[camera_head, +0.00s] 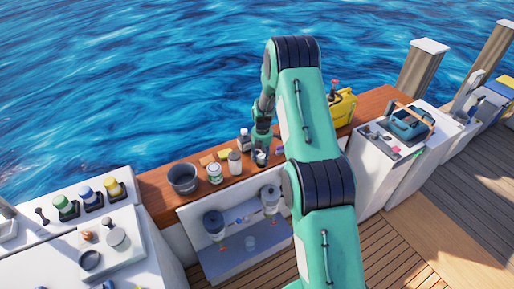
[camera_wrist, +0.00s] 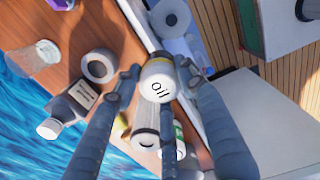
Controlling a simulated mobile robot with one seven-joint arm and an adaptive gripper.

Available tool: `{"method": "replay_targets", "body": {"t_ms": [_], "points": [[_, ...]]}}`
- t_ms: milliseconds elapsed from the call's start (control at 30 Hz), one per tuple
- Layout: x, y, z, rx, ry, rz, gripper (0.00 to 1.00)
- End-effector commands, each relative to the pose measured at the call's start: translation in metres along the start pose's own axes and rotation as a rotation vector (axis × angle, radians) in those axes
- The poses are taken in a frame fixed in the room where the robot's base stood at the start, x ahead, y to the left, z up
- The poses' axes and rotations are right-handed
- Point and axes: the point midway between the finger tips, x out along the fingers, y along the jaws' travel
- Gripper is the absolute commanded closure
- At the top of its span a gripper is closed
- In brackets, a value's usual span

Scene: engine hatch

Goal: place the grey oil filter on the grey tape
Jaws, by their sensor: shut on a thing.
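My gripper (camera_wrist: 158,72) is shut on a short can with a pale end marked "oil", which I take to be the grey oil filter (camera_wrist: 158,84). In the head view my gripper (camera_head: 261,149) is over the wooden counter with the filter (camera_head: 261,159) at its tip. The grey tape (camera_wrist: 98,66) is a ring lying flat on the counter, left of the filter in the wrist view and apart from it. A gap between the filter and counter cannot be judged.
A ribbed pale cylinder (camera_wrist: 145,125) is close to my fingers. A grey bucket (camera_head: 184,178) and a white-green can (camera_head: 215,173) stand on the counter (camera_head: 157,187).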

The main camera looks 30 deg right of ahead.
Motion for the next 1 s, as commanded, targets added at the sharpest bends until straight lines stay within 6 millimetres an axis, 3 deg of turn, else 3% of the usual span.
{"method": "replay_targets", "body": {"t_ms": [500,1000], "points": [[0.006,0.062,0.038,0.000,-0.001,0.002,0.92],[0.012,0.111,0.067,0.000,-0.001,0.002,0.92]]}}
